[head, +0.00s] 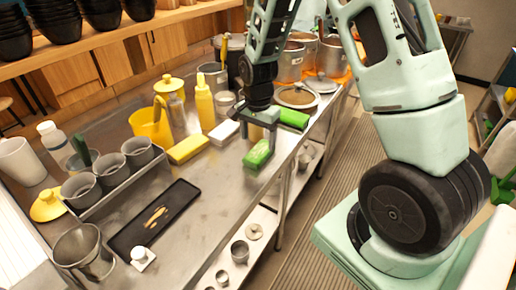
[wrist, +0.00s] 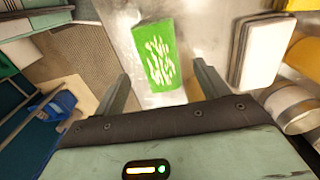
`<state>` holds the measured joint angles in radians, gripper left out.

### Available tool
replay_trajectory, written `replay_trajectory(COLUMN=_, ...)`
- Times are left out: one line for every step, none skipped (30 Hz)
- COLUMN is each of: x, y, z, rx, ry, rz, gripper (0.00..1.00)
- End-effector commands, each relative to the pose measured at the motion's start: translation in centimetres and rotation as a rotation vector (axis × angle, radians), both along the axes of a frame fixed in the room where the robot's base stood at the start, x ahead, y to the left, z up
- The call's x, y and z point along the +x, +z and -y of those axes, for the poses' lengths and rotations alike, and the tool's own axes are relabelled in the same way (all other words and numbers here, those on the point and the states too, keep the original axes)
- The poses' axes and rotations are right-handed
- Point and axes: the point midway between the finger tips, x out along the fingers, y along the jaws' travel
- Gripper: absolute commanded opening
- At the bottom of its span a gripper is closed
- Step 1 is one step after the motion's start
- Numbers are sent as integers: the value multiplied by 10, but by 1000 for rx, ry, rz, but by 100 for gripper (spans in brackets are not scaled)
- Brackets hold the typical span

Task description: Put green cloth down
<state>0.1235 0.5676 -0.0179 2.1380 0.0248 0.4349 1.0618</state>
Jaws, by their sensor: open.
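A green cloth (head: 258,154), folded into a block with a pale leaf-like pattern, lies on the metal table near its right edge. In the wrist view the green cloth (wrist: 160,56) lies flat on the metal surface, beyond my fingertips and between their lines. My gripper (head: 260,128) is above and just behind the cloth in the head view. In the wrist view my gripper (wrist: 162,80) has its two fingers spread wide with nothing between them. A second green item (head: 293,118), perhaps another cloth, lies behind to the right, partly beside my gripper.
A yellow block (head: 188,149) and a white block (head: 224,131) lie left of my gripper, near a yellow bottle (head: 205,102). A black tray (head: 128,237) lies at front left. Large pots (head: 289,62) stand at the back. Bare metal surface lies left of the cloth.

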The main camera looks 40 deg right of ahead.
Motion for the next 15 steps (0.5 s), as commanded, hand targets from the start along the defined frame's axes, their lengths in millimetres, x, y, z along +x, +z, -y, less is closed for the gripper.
replay_trajectory(x=1, y=12, z=0, rx=-2, ry=2, rz=6, gripper=74)
replay_trajectory(x=1, y=18, z=0, rx=-2, ry=2, rz=6, gripper=74)
replay_trajectory(x=1, y=26, z=0, rx=-1, ry=2, rz=6, gripper=74)
replay_trajectory(x=1, y=32, z=0, rx=-1, ry=2, rz=4, gripper=74)
replay_trajectory(x=1, y=37, z=0, rx=-1, ry=1, rz=6, gripper=74)
replay_trajectory(x=0, y=44, z=0, rx=-1, ry=1, rz=4, gripper=74)
replay_trajectory(x=0, y=48, z=0, rx=-1, ry=0, rz=4, gripper=74)
replay_trajectory(x=0, y=52, z=0, rx=0, ry=0, rz=2, gripper=74)
replay_trajectory(x=1, y=57, z=0, rx=-1, ry=0, rz=4, gripper=74)
replay_trajectory(x=1, y=60, z=0, rx=0, ry=0, rz=2, gripper=74)
replay_trajectory(x=0, y=63, z=0, rx=-1, ry=0, rz=1, gripper=74)
replay_trajectory(x=0, y=65, z=-1, rx=0, ry=3, rz=1, gripper=74)
replay_trajectory(x=0, y=67, z=-3, rx=2, ry=11, rz=2, gripper=74)
replay_trajectory(x=-1, y=70, z=-8, rx=4, ry=30, rz=2, gripper=74)
replay_trajectory(x=-4, y=74, z=-18, rx=10, ry=74, rz=4, gripper=74)
